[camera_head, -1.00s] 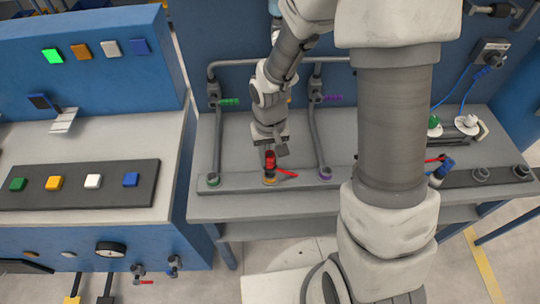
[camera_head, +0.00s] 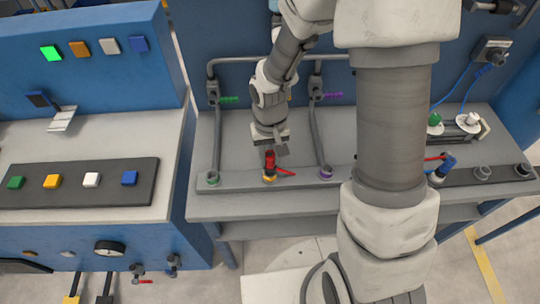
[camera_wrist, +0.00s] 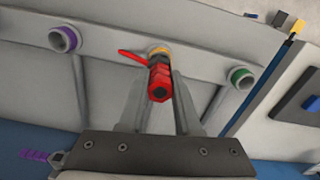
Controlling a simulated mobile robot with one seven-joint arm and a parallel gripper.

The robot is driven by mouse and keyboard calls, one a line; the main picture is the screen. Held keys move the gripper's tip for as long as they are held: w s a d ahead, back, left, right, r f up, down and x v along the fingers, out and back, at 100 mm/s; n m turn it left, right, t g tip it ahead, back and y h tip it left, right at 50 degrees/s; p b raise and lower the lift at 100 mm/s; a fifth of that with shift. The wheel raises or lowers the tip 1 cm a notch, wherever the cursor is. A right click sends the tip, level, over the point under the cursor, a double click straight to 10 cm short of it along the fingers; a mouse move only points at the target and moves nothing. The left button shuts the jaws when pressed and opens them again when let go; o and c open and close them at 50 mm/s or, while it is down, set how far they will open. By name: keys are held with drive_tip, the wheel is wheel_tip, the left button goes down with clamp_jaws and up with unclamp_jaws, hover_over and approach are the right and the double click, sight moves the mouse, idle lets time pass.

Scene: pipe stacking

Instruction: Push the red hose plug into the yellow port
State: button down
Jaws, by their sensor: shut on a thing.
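How deep the plug sits in the port I cannot tell. My gripper (camera_head: 275,152) is at the plug from behind, and in the wrist view its two fingers (camera_wrist: 160,95) lie on either side of the plug, shut on it.
A green port (camera_head: 212,178) is left of the yellow one and a purple port (camera_head: 325,173) is right. Grey pipes with a green-handled valve (camera_head: 228,99) and a purple-handled valve (camera_head: 331,96) rise behind. The front bench edge is clear.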

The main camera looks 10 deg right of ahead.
drive_tip(key=shift+f+b, duration=0.6)
drive_tip(key=shift+f, duration=0.15)
drive_tip(key=c, duration=0.5)
unclamp_jaws()
wheel_tip(320, 180, up, 18)
drive_tip(key=shift+f+p, duration=0.2)
drive_tip(key=shift+p, duration=0.9)
drive_tip(key=s+d+r+t, duration=0.2)
drive_tip(key=s+r, duration=0.1)
drive_tip(key=s, duration=0.1)
drive_tip(key=s+d+r+t, duration=0.1)
drive_tip(key=s+d+r, duration=0.2)
drive_tip(key=s+r, duration=0.1)
drive_tip(key=s+d+r+t, duration=0.2)
drive_tip(key=s+d+r, duration=0.1)
drive_tip(key=s+r, duration=0.1)
drive_tip(key=shift+s+r+m+t, duration=0.15)
drive_tip(key=shift+s+m+t, duration=0.15)
drive_tip(key=shift+m, duration=0.1)
